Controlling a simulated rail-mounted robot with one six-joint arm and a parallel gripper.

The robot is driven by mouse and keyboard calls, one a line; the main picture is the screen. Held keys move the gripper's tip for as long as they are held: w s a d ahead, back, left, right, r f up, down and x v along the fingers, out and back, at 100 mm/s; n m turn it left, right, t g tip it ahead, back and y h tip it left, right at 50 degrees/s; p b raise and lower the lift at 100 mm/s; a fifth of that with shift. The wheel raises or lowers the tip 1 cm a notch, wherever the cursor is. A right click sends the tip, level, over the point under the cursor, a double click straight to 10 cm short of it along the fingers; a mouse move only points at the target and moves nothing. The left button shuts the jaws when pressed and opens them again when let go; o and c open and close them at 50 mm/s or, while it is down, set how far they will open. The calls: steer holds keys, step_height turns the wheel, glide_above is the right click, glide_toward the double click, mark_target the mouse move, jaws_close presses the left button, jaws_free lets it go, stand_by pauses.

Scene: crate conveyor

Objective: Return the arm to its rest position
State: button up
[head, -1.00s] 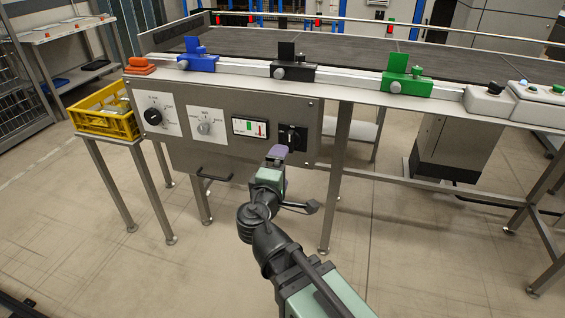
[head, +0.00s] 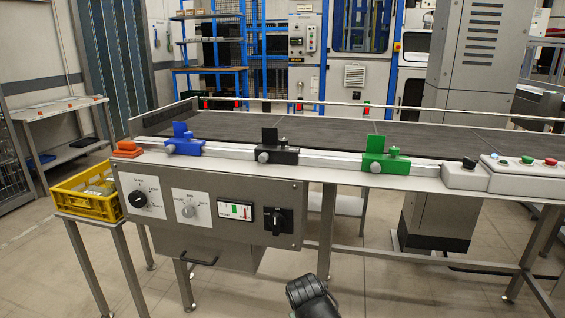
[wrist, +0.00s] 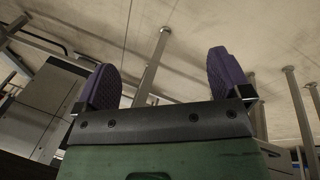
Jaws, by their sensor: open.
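My gripper (wrist: 165,82) shows in the wrist view with its two purple fingers spread wide apart. It is open and nothing is between the fingers. Behind it the wrist view shows floor and metal legs. In the head view only a black part of my arm (head: 308,297) shows at the bottom edge, right of centre. The gripper itself is out of the head view.
The conveyor (head: 330,135) stands ahead, with blue (head: 184,142), black (head: 277,150) and green (head: 386,158) clamps on its front rail. A control panel (head: 212,208) hangs below. A yellow crate (head: 88,203) stands at left. The floor in front is clear.

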steer(key=s+d+m+g+y, duration=0.1)
steer(key=d+m+g+y, duration=0.2)
steer(key=d, duration=0.6)
step_height(320, 180, up, 35)
steer(key=t+p, duration=0.1)
steer(key=p, duration=3.5)
steer(key=shift+a+r+m, duration=0.2)
steer(key=shift+m, duration=0.1)
steer(key=shift+c, duration=0.3)
